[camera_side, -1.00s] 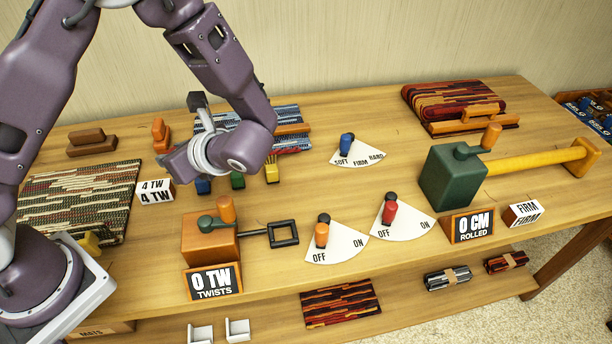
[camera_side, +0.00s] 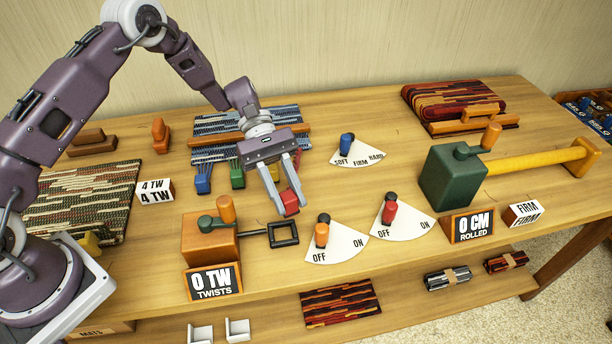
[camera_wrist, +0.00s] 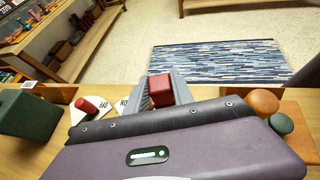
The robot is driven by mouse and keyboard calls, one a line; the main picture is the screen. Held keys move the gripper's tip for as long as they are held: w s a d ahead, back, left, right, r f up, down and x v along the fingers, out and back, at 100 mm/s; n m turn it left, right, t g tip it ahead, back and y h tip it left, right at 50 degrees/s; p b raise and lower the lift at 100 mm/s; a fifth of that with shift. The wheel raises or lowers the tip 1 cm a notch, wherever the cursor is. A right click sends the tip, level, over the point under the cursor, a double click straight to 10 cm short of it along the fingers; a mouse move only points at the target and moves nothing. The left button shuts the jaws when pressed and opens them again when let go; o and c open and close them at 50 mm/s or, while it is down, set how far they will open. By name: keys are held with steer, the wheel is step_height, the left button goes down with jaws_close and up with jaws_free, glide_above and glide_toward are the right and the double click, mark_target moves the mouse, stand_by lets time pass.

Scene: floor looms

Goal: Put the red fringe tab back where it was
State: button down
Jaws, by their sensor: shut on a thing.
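My gripper (camera_side: 287,208) is shut on the red fringe tab (camera_side: 289,202), a small red block held between the fingertips. In the side view it is by the black square frame of the twister, in front of the blue woven mat (camera_side: 208,153). The red tab also shows between the jaws in the wrist view (camera_wrist: 160,91). Blue (camera_side: 203,183), green (camera_side: 237,178) and yellow (camera_side: 273,173) tabs hang along the mat's front edge. My gripper hides the mat's right front part, and I cannot see whether the red tab's strands join the mat.
The orange twister box (camera_side: 208,243) with its black frame (camera_side: 284,234) stands close in front. Two OFF/ON dials (camera_side: 340,243) (camera_side: 405,224) and a SOFT/FIRM/HARD dial (camera_side: 358,156) lie to the right. A wooden bar (camera_side: 205,141) crosses the mat.

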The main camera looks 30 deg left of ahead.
steer(key=w+a+f+n+t, duration=0.1)
steer(key=w+a+n+t, duration=0.35)
steer(key=w, duration=0.45)
steer(key=w+a+n+t, duration=0.4)
steer(key=w+n+t, duration=0.2)
steer(key=w, duration=0.4)
steer(key=shift+h, duration=0.3)
step_height(320, 180, down, 10)
steer(key=shift+d, duration=0.1)
steer(key=shift+f, duration=0.1)
steer(key=c, duration=1.1)
jaws_free()
